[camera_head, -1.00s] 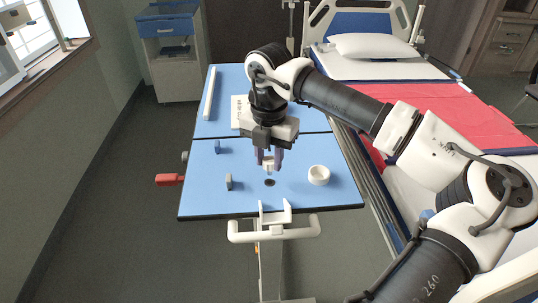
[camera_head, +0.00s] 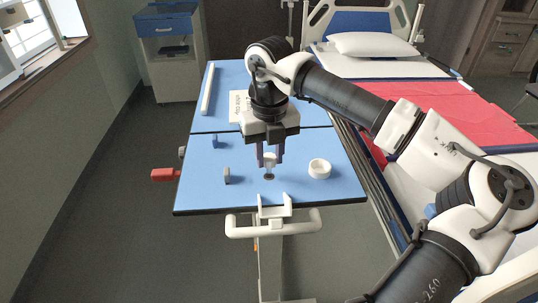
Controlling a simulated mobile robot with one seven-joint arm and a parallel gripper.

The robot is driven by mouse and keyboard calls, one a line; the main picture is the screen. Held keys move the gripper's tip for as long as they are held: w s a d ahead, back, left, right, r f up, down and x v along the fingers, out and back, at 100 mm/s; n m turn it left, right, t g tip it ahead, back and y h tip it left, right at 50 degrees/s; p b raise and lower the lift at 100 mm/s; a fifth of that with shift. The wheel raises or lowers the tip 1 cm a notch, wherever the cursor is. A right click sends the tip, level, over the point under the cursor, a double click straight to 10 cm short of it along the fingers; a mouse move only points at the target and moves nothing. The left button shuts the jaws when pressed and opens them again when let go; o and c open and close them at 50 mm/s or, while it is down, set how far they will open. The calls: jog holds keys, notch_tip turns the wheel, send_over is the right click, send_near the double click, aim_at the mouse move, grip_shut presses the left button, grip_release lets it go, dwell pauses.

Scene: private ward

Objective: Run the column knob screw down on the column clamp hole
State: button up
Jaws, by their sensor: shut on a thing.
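My gripper (camera_head: 269,163) points straight down over the front half of the blue table top. Its fingers are shut on a small pale knob screw (camera_head: 269,158), which is partly hidden between them. The screw's lower end stands upright above or at a dark round hole (camera_head: 268,178) near the table's front edge. I take this to be the column clamp hole. I cannot tell whether the tip is inside it. A white bracket (camera_head: 275,205) is at the table edge just in front of the hole.
A white ring (camera_head: 319,168) lies right of the hole on the blue table top (camera_head: 215,195). Small grey-blue blocks (camera_head: 226,176) stand to the left. A white bar (camera_head: 207,95) and a labelled white card (camera_head: 237,106) lie farther back. The bed (camera_head: 420,110) is close on the right.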

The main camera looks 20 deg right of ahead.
jog(key=n, duration=0.5)
jog(key=shift+d+b, duration=0.1)
jog(key=shift+b, duration=0.2)
jog(key=shift+f+b, duration=0.85)
jog(key=shift+f, duration=0.1)
jog(key=shift+s+f, duration=0.1)
jog(key=shift+f, duration=0.15)
dwell(1.0)
jog(key=m+b, duration=0.2)
jog(key=shift+f+m, duration=0.2)
jog(key=shift+m, duration=0.1)
jog(key=shift+r+m, duration=0.15)
jog(key=shift+m, duration=0.85)
jog(key=shift+b, duration=0.3)
jog(key=m+b, duration=0.1)
jog(key=m, duration=0.2)
jog(key=shift+a+b, duration=0.2)
jog(key=shift+b, duration=0.1)
jog(key=shift+m, duration=0.9)
